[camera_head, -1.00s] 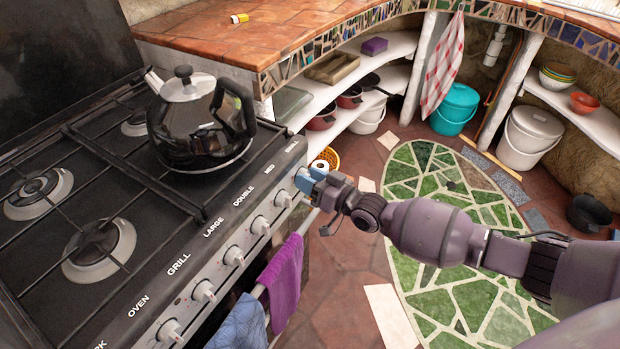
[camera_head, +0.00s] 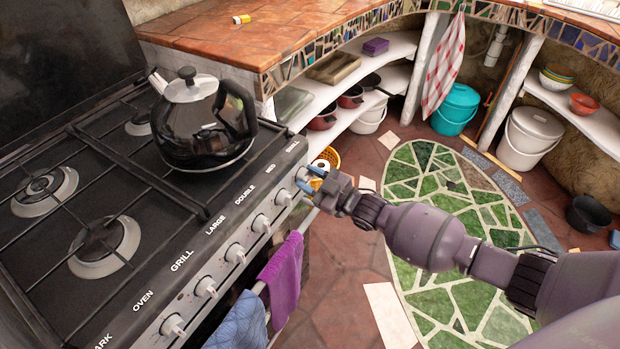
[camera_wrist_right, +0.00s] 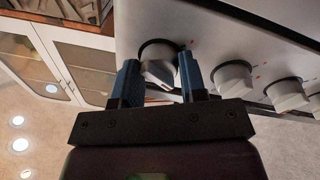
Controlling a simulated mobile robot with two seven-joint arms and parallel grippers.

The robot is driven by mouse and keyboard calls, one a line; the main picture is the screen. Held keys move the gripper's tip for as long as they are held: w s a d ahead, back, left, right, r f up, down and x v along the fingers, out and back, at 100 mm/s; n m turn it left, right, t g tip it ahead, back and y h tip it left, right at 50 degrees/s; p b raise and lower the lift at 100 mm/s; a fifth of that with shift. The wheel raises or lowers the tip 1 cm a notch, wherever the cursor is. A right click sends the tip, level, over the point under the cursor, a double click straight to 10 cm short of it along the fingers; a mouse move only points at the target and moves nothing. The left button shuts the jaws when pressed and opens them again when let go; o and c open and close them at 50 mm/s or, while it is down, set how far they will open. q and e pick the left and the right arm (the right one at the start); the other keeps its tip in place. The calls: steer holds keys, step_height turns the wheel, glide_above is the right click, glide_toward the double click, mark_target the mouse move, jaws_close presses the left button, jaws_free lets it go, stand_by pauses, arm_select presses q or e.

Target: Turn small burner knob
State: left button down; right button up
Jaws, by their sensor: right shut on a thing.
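The small burner knob (camera_head: 302,174) is the last knob at the right end of the stove's front panel, by the label "SMALL". My right gripper (camera_head: 311,180) is at this knob, with one blue finger on each side of it. In the right wrist view the knob (camera_wrist_right: 160,66) is pale and round with a raised grip, between the two fingers. The gripper is shut on it. Part of the knob is hidden by the fingers in the head view. My left gripper is not in view.
A row of other knobs (camera_head: 261,223) runs along the panel to the left. A black kettle (camera_head: 203,130) stands on the hob. Purple (camera_head: 284,270) and blue (camera_head: 238,325) towels hang below the panel. Open floor (camera_head: 340,285) lies in front of the stove.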

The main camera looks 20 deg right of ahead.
stand_by(0.4)
steer(key=o, duration=0.9)
steer(key=shift+s, duration=0.1)
steer(key=shift+s+d, duration=0.15)
steer(key=shift+d, duration=0.05)
steer(key=p+v, duration=0.1)
steer(key=v, duration=0.9)
stand_by(1.6)
